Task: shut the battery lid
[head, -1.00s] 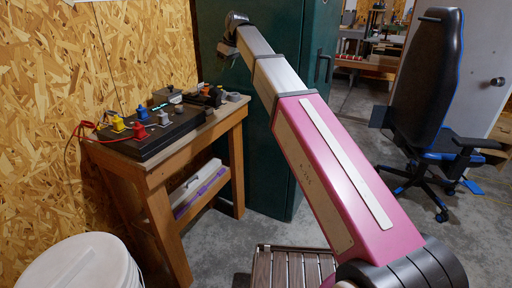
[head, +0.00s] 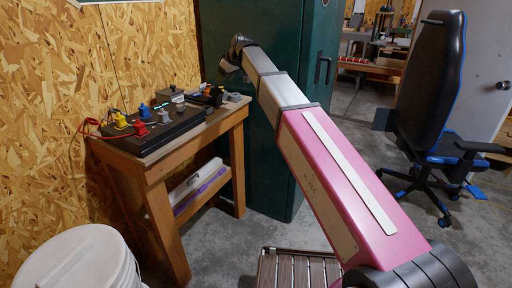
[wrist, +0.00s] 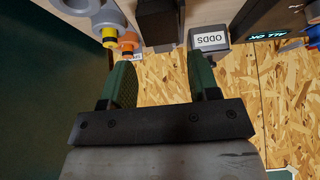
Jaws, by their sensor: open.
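My gripper (wrist: 158,82) is open in the wrist view, its two green-padded fingers apart with nothing between them. In the head view my gripper (head: 227,69) is small and dark, above the back right end of the bench (head: 160,158). A dark block-like thing (wrist: 159,22) lies beyond the fingertips in the wrist view, apart from them; it may be the battery holder. Dark items (head: 208,94) sit at that end of the bench in the head view. I cannot make out the battery lid or its angle for certain.
Grey round parts with yellow and orange pieces (wrist: 116,25) are on the other side. A black panel (head: 150,137) with coloured plugs fills the bench's front. A green cabinet (head: 280,150) stands to the right.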

